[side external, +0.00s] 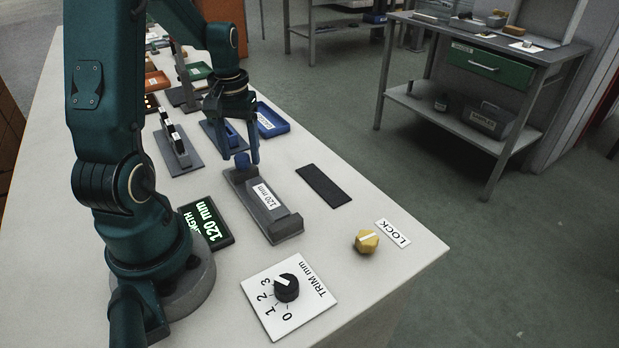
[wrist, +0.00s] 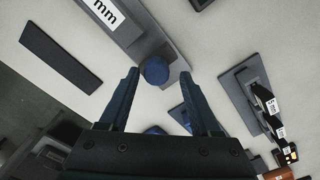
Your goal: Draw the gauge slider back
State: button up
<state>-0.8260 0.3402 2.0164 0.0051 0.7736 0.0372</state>
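The gauge (side external: 262,205) is a grey block with a raised end stop and a white "120 mm" label, lying on the bench. A round blue knob (side external: 242,160) stands at its far end. It also shows in the wrist view (wrist: 156,70), with part of the gauge body (wrist: 128,30) behind it. My gripper (side external: 239,160) is open over that end, one finger on each side of the knob. In the wrist view its fingertips (wrist: 160,73) stand apart, with a gap showing between each finger and the knob. The gripper holds nothing.
A green-lit "120 mm" display (side external: 206,222) lies left of the gauge. A TRIM dial plate (side external: 285,297) and a yellow LOCK knob (side external: 366,241) are nearer the camera. A dark flat strip (side external: 324,186) lies to the right. A blue tray (side external: 271,121) and several fixtures stand farther back.

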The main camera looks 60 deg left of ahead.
aim_at(240, 155)
jog(key=shift+d, duration=0.1)
jog(key=shift+r, duration=0.1)
jog(key=shift+r, duration=2.45)
